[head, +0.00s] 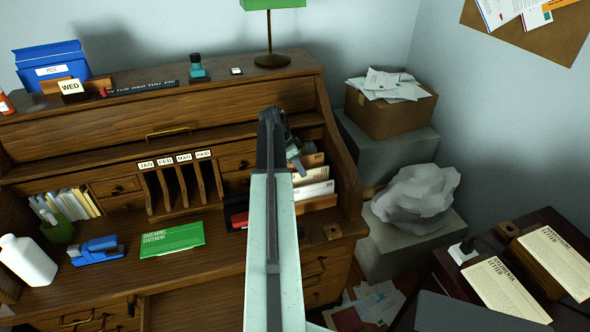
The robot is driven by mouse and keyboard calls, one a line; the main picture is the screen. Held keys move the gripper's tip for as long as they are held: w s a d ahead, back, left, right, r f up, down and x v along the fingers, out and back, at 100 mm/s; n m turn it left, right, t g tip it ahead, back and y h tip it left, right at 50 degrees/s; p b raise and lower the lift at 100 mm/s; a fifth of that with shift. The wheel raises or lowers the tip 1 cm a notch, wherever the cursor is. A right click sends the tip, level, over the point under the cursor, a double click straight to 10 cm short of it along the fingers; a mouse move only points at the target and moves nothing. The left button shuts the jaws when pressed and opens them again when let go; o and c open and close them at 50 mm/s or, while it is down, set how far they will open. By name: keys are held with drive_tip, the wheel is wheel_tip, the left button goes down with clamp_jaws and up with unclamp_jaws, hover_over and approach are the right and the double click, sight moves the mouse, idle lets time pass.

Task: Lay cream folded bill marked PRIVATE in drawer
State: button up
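My arm reaches up the middle of the head view, and my gripper (296,165) hangs beyond its elbow at the desk's right-hand letter slots. Its fingers are small, dark and partly hidden, so I cannot tell whether they are open or hold anything. Cream and white folded papers (314,174) stand in those slots just right of the gripper. I cannot read PRIVATE on any of them. The wooden roll-top desk has a small drawer (117,187) at left, and drawers (325,265) low on the right. These look shut. My arm hides part of the desk's middle.
A green statement (172,239), blue stapler (97,250) and white bottle (27,260) lie or stand on the desktop. A black-and-red object (237,218) sits beside my arm. A crumpled bag (416,196) and cardboard box (391,113) stand right. Letters (502,290) lie at lower right.

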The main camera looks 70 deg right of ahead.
drive_tip(key=shift+s+f, duration=0.1)
drive_tip(key=shift+f, duration=0.15)
clamp_jaws()
drive_tip(key=shift+r+p, duration=1.05)
drive_tip(key=shift+p, duration=0.1)
